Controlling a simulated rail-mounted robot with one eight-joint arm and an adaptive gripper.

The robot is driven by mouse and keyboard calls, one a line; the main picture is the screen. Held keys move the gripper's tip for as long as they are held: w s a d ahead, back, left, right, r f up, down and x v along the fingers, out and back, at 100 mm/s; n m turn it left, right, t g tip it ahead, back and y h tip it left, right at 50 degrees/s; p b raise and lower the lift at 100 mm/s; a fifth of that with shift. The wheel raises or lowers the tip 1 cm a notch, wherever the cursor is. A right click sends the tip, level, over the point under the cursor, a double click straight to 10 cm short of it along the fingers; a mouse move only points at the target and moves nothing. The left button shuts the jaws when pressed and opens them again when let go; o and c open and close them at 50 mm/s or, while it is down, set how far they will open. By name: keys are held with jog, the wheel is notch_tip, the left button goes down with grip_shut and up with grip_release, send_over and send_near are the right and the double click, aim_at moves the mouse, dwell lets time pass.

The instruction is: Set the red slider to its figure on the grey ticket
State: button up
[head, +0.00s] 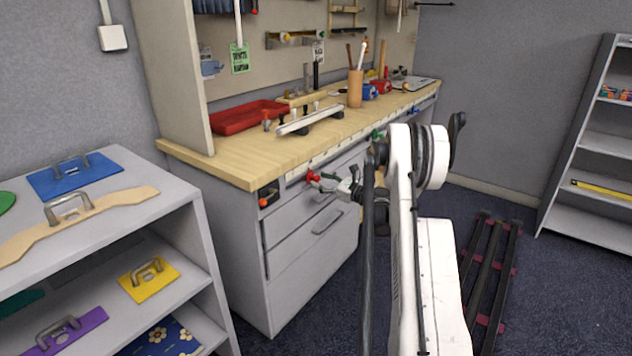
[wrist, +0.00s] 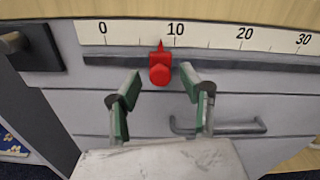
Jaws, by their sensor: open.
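The red slider (wrist: 160,71) sits on a dark rail along the bench front, under a white number scale (wrist: 210,35). Its pointer stands a little left of the 10. It also shows small in the head view (head: 313,177). My gripper (wrist: 160,93) is open, its green-padded fingers left and right of the slider and slightly below it, apart from it. In the head view my gripper (head: 333,183) is at the bench front. A small pale grey ticket (head: 319,53) hangs on the back panel; its writing is too small to read.
A green ticket (head: 239,58) hangs further left. A green knob (head: 378,135) is further along the bench edge. A dark block (wrist: 35,47) stands left of the rail, and a drawer handle (wrist: 218,127) is below. A shelf unit (head: 180,215) stands at the left.

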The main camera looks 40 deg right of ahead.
jog(key=shift+x, duration=1.3)
jog(key=shift+c, duration=0.3)
grip_shut()
